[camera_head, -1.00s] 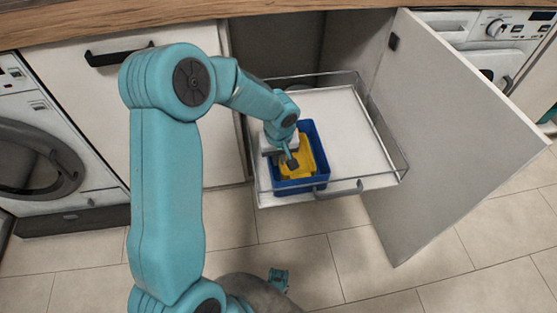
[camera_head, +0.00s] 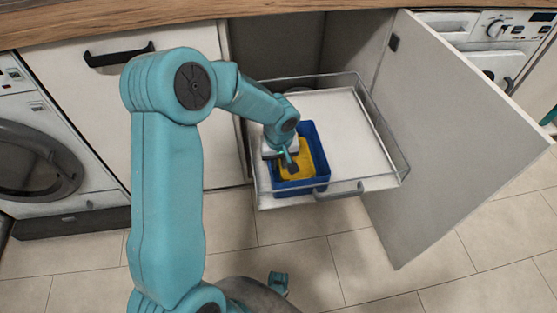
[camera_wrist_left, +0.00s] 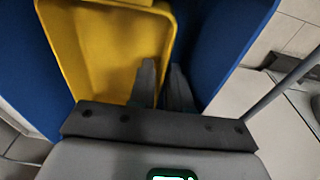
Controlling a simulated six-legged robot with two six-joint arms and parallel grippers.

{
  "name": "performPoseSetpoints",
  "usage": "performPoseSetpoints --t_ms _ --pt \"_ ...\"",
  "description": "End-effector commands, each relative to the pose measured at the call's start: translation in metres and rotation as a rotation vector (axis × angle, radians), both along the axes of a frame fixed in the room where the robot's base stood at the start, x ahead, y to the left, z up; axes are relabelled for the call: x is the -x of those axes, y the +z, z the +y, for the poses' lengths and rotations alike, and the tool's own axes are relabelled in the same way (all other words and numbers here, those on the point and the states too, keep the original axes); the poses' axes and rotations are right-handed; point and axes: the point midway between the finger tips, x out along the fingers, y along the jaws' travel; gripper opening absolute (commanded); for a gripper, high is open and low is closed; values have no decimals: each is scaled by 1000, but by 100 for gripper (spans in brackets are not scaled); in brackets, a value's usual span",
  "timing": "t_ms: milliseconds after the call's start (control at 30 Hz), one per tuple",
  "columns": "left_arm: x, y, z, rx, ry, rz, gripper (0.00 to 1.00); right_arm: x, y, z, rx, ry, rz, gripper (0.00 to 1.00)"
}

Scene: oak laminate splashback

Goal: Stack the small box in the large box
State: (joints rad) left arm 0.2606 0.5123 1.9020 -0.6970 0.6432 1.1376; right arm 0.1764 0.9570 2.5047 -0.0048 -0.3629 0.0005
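The small box (camera_head: 307,168) is yellow and sits inside the blue large box (camera_head: 323,148), near the drawer's front left corner. My left gripper (camera_head: 291,167) reaches down over it from the left. In the left wrist view the fingers (camera_wrist_left: 163,76) straddle one wall of the small box (camera_wrist_left: 100,45), one finger inside it and one outside, close together on the wall. The blue walls of the large box (camera_wrist_left: 225,35) surround it there. Whether the small box rests on the large box's floor is hidden. My right gripper is not in view.
The boxes stand in a pulled-out white drawer (camera_head: 345,135) with clear sides and a front handle (camera_head: 340,190). Its right part is bare. An open cabinet door (camera_head: 450,130) stands to the right. Washing machines are at both sides.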

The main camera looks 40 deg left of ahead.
Motion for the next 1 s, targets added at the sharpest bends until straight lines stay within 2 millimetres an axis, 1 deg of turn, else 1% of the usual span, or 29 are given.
performPoseSetpoints --t_ms 33,67,167,300,400,500,600,700,1000 --pt "0 8 0 0 0 0 18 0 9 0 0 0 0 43" --pt "0 11 0 0 0 0 18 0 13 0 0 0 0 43" --pt "1 31 -2 -2 -1 -5 18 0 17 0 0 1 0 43" --pt "4 67 -5 -1 0 -5 18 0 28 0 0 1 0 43" --pt "5 89 -7 -1 1 -5 18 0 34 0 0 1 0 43" --pt "7 107 -8 -2 0 -4 18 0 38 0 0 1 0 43" --pt "8 118 -10 -1 0 -2 18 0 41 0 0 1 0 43" --pt "9 124 -10 -1 1 -1 18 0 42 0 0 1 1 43" --pt "10 125 -10 -1 0 0 18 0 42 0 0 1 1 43"
